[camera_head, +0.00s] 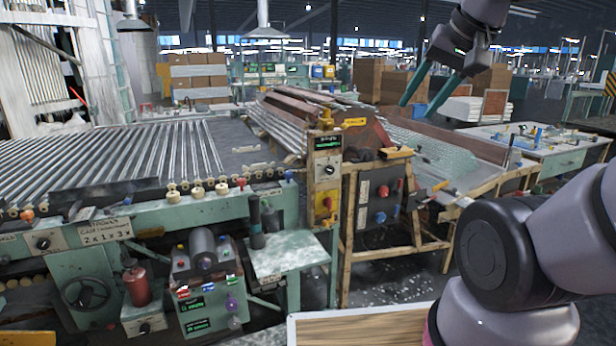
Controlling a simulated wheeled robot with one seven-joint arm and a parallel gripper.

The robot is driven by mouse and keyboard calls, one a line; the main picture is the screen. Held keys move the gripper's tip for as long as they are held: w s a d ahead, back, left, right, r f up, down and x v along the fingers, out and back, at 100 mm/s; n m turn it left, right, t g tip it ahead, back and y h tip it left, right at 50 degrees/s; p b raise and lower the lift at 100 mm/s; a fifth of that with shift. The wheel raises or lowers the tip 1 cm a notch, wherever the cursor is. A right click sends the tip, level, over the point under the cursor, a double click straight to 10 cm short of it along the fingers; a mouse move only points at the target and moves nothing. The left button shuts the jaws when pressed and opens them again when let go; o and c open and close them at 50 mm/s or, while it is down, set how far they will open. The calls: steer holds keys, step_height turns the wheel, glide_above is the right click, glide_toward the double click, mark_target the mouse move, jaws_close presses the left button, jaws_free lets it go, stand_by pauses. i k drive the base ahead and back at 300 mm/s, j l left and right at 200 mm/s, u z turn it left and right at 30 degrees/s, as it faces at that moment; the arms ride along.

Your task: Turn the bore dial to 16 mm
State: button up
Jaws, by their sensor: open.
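My gripper (417,110) is in the upper right, raised high, with its two teal fingers apart and nothing between them. It is well clear of every dial. No label reading "bore" is legible, so I cannot tell which dial is the bore dial. A yellow post panel (327,202) in the middle has a green-lit display (328,142), a dark round dial (329,169) on a pale plate and a red knob below. Beside it, a grey panel (365,190) carries a red knob (383,191) and a blue knob. Another black dial (42,243) is at far left.
A green machine with a roller bed of glass tubes (110,160) fills the left. A control box (205,290) with small displays stands low in front. A wood-topped surface (360,328) is at the bottom.

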mark_target(44, 244)
steer(key=u, duration=1.35)
